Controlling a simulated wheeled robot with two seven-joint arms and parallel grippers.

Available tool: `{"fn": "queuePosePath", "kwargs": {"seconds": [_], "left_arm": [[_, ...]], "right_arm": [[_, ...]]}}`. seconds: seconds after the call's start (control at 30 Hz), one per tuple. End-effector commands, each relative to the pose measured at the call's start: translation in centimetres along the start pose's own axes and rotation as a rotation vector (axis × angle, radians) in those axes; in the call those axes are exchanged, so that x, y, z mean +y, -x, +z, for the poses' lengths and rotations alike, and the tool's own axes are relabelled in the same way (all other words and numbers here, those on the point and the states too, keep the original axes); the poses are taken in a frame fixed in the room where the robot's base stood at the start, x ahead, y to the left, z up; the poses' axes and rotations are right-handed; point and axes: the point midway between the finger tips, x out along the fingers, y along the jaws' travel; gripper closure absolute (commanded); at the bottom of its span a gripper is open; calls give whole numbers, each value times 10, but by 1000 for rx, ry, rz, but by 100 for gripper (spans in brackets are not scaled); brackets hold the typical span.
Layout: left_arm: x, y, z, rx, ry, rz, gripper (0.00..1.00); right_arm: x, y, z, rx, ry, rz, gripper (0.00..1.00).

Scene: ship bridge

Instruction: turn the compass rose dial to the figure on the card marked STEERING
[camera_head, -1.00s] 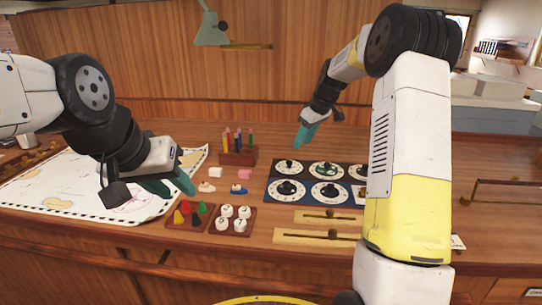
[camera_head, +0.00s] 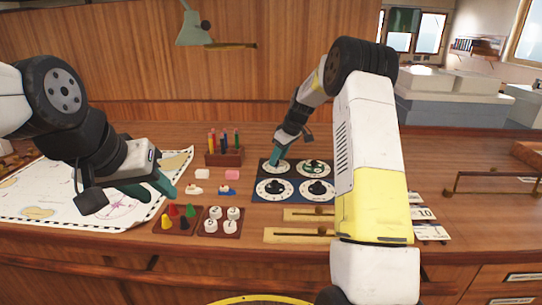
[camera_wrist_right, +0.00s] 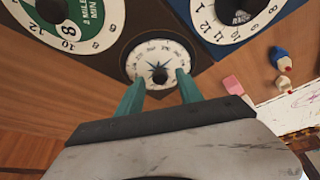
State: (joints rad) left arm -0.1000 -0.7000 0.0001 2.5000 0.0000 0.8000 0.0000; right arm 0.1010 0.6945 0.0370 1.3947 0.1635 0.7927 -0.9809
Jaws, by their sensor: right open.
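The compass rose dial (camera_wrist_right: 145,56) has a white face with a blue star and a dark centre knob (camera_wrist_right: 159,76). In the head view it is at the back left of the dial panel, partly covered by my right gripper (camera_head: 279,153). In the right wrist view that gripper (camera_wrist_right: 158,84) is open, its teal fingers on either side of the knob. I cannot tell whether they touch it. My left gripper (camera_head: 155,187) has its fingers apart over the chart, empty. Cards (camera_head: 421,213) lie right of my right arm; one shows 10. I cannot read STEERING on any.
Other dials sit close by: a green-centred one (camera_wrist_right: 68,22) and a blue-edged one (camera_wrist_right: 235,15). Brass sliders (camera_head: 300,236) lie in front.

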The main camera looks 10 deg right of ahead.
Motion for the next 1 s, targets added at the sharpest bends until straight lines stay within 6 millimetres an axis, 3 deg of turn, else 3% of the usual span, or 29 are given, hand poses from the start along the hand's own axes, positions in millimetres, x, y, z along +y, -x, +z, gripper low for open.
{"fn": "queuePosePath", "kwargs": {"seconds": [0.1,0.33,0.67,1.0], "left_arm": [[0,0,0,0,0,0,64],[0,0,0,0,0,0,64],[0,0,0,0,0,0,64],[0,0,0,0,0,0,64]], "right_arm": [[0,0,0,0,0,0,57],[0,0,0,0,0,0,100],[0,1,0,0,-19,9,100],[-4,1,-1,0,-190,80,100]]}}
